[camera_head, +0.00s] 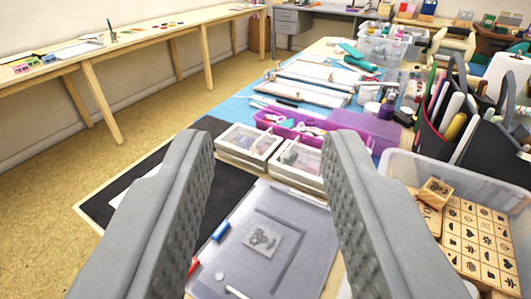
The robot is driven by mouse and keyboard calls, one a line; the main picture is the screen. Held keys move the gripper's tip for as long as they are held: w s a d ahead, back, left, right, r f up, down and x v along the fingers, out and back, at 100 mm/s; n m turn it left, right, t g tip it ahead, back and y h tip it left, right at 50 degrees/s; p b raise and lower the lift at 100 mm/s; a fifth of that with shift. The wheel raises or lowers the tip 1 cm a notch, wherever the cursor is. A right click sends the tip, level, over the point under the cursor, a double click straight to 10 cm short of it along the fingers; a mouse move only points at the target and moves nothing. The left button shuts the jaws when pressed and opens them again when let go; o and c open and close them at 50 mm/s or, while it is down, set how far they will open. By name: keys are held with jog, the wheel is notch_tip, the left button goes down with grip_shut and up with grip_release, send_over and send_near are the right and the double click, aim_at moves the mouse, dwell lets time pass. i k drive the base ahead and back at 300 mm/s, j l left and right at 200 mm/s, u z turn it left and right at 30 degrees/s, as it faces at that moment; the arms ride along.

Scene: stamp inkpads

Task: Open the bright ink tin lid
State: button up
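My gripper (268,148) is open and empty, its two grey ridged fingers wide apart above the worktable. I cannot make out a thing that is clearly a bright ink tin. Two small white boxes with clear lids stand side by side beyond the fingertips: the left box (248,146) and the right box (299,164). Both lids look shut, and what is inside is too small to name. The right finger partly covers the area beside the right box. Nothing touches the fingers.
A clear sheet (300,225) with a stamped print, a blue piece (220,231) and a red piece (194,266) lies below. A purple tray (290,125) is behind. A bin of wooden stamps (475,240) and a dark caddy (445,130) crowd the right. A black mat (105,195) lies left.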

aim_at(253, 158)
jog(key=i+j, duration=0.15)
jog(key=j, duration=0.15)
jog(key=i+j+z, duration=0.1)
jog(key=j, duration=0.2)
jog(key=i+j+z, duration=0.1)
jog(key=j, duration=0.2)
jog(key=i+j, duration=0.15)
jog(key=j, duration=0.15)
